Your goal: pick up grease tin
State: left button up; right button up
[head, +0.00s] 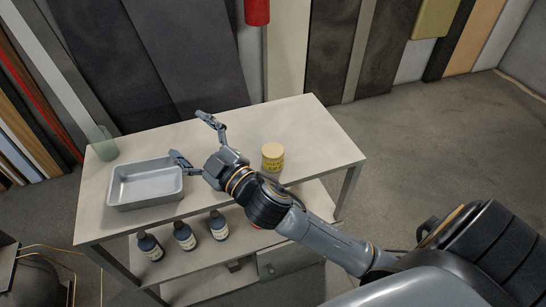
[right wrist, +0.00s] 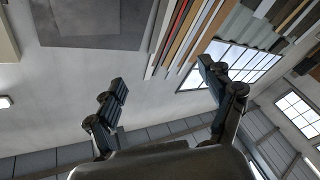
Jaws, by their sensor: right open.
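The grease tin (head: 272,157), a yellow cylinder with dark lettering and a pale lid, stands upright on the right part of the pale table top (head: 318,150). My right gripper (head: 189,137) is over the middle of the table, to the left of the tin, with its fingers spread and pointing left, away from the tin. In the right wrist view my gripper (right wrist: 162,82) is open with nothing between its fingers. That view shows wall, boards and windows, but no tin. My forearm passes close in front of the tin in the head view. My left gripper is not in view.
A grey metal tray (head: 146,196) and a greenish translucent cup (head: 103,146) stand on the table's left side. Several dark bottles (head: 184,236) stand on the shelf below. Tall boards (head: 185,55) lean behind the table. The table's right end is clear.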

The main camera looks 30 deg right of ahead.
jog(key=a+r+n+g+y, duration=0.2)
jog(key=a+r+n+y, duration=0.6)
jog(key=n+y, duration=0.25)
jog(key=s+a+n+g+y, duration=0.3)
jog(key=n+g, duration=0.2)
jog(key=n, duration=0.2)
jog(key=n+g+h, duration=0.8)
jog(key=g+h, duration=0.4)
jog(key=h, duration=0.6)
send_over(273, 150)
notch_tip(273, 150, down, 11)
jog(key=f, duration=0.7)
jog(key=shift+s+d+p, duration=0.1)
jog(key=shift+s+p, duration=0.2)
jog(key=shift+p, duration=0.1)
jog(key=shift+w+f+p, duration=0.15)
jog(key=shift+f+p, duration=0.2)
jog(key=shift+f, duration=1.2)
jog(key=shift+w+f+p, duration=0.1)
jog(key=shift+f+p, duration=0.25)
jog(key=shift+f, duration=1.15)
jog(key=shift+c, duration=0.4)
jog(key=c, duration=1.3)
